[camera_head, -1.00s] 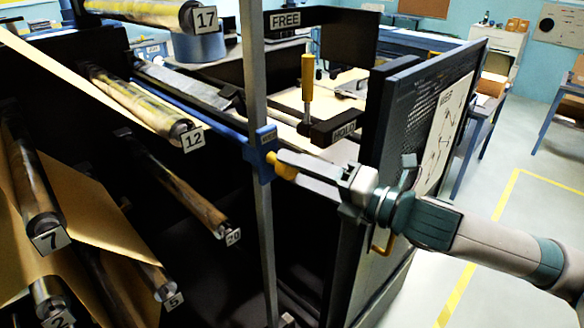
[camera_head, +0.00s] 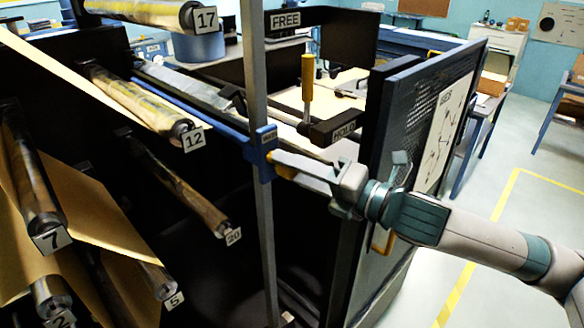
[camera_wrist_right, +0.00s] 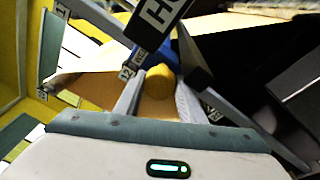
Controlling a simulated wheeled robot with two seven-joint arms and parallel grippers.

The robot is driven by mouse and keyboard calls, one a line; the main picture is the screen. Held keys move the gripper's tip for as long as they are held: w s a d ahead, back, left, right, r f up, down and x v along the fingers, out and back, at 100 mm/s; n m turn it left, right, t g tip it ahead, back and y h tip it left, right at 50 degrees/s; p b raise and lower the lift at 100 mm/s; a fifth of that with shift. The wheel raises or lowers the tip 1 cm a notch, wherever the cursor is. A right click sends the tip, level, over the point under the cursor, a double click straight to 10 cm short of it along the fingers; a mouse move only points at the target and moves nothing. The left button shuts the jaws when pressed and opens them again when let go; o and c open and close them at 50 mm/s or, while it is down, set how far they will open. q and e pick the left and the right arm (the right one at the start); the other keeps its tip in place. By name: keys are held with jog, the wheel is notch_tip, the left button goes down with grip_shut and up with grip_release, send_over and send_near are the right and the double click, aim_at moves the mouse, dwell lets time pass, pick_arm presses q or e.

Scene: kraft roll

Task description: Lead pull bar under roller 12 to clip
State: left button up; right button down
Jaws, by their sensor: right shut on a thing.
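The blue pull bar (camera_head: 195,105) runs just to the right of roller 12 (camera_head: 145,102), from the back to a blue end block (camera_head: 262,153) at the grey upright post. I cannot tell whether the bar passes under the roller. A yellow knob (camera_head: 284,171) sticks out of the block. My right gripper (camera_head: 292,168) is shut on this knob, coming from the right. In the right wrist view the round yellow knob (camera_wrist_right: 160,82) sits between the two fingers (camera_wrist_right: 157,98). I cannot pick out a clip for certain. My left gripper is not in view.
A yellow-handled lever (camera_head: 307,80) stands by dark blocks labelled HOLD (camera_head: 335,128) and FREE (camera_head: 310,18). A dark perforated panel (camera_head: 425,105) stands close beside my right arm. Rollers 17, 20, 7 and 5 and brown paper fill the left. Open floor lies at the right.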

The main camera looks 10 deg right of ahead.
jog(key=shift+w+d+r, duration=0.1)
jog(key=shift+w+d, duration=0.2)
jog(key=shift+d, duration=0.1)
